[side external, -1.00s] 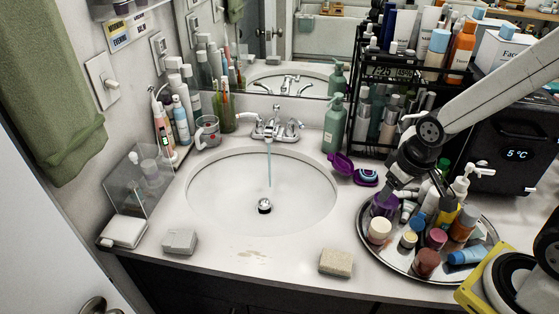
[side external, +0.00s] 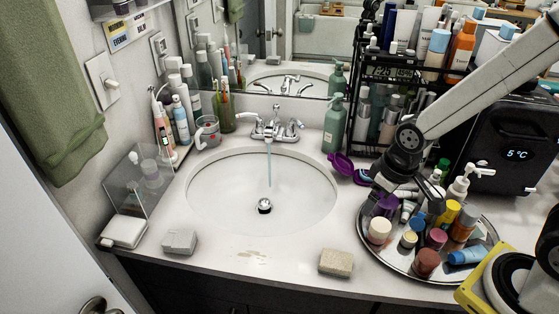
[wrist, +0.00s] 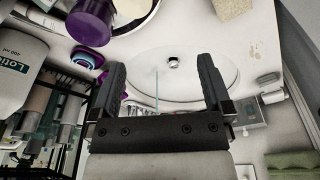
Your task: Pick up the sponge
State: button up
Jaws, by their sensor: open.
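The sponge (side external: 336,262) is a beige, speckled block. It lies flat on the counter in front of the sink, left of the round tray, in the side view. In the wrist view the sponge (wrist: 234,8) shows at the top edge, partly cut off. My gripper (wrist: 162,72) is open and empty, its two dark fingers spread apart. In the side view my gripper (side external: 408,188) is over the back of the tray, up and right of the sponge and well apart from it. Its fingertips are hard to make out there.
The tray (side external: 402,272) is crowded with bottles and jars. A black rack (side external: 353,115) of bottles stands behind, with a green pump bottle (side external: 334,125) beside it. A grey block (side external: 180,242) lies front left. Water runs into the sink (side external: 235,205). Counter around the sponge is clear.

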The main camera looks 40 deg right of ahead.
aim_at(337, 259)
jog(key=a+f+n, duration=0.1)
jog(key=a+n, duration=0.1)
jog(key=a, duration=0.1)
jog(key=a+f+n+g, duration=0.1)
jog(key=a+f+n, duration=0.1)
jog(key=a, duration=0.1)
jog(key=a+f+n+g, duration=0.1)
jog(key=a+f, duration=0.1)
jog(key=a, duration=0.2)
jog(key=shift+s+f+n, duration=0.2)
jog(key=shift+n, duration=0.2)
jog(key=shift+f, duration=0.15)
jog(key=shift+f, duration=1.15)
jog(key=shift+f, duration=0.2)
jog(key=shift+f, duration=2.4)
jog(key=c, duration=1.1)
